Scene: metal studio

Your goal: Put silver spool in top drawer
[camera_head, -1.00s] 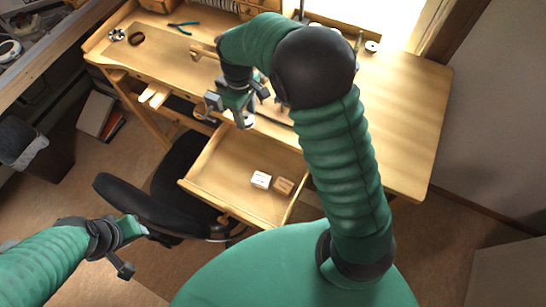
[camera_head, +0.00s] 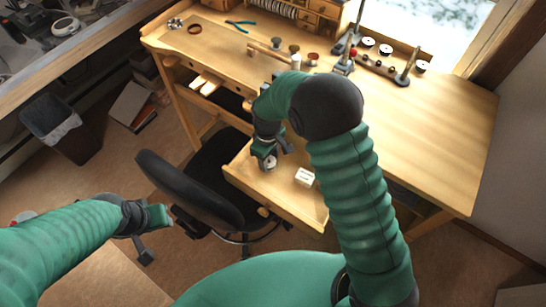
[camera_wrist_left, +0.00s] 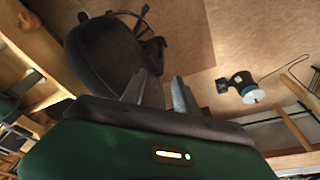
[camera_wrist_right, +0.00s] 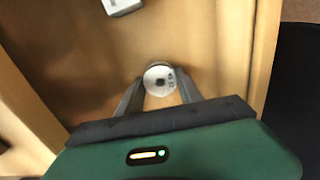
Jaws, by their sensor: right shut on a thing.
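The silver spool (camera_wrist_right: 159,79) is round with a dark centre hole and sits between the fingertips of my right gripper (camera_wrist_right: 158,88), which is shut on it. In the head view the spool (camera_head: 270,163) shows below the right gripper (camera_head: 268,158), over the left part of the open drawer (camera_head: 250,184). The right wrist view shows the wooden drawer floor behind the spool; I cannot tell how high above it the spool is. My left gripper (camera_head: 150,232) is off to the left, away from the drawer, and its fingers (camera_wrist_left: 158,92) are apart and empty.
A small white box (camera_head: 304,177) lies in the drawer to the right of the spool. A black chair (camera_head: 195,195) stands close to the drawer's left. The workbench (camera_head: 440,130) holds pliers, spools and stands behind. My right arm hides the drawer's right part.

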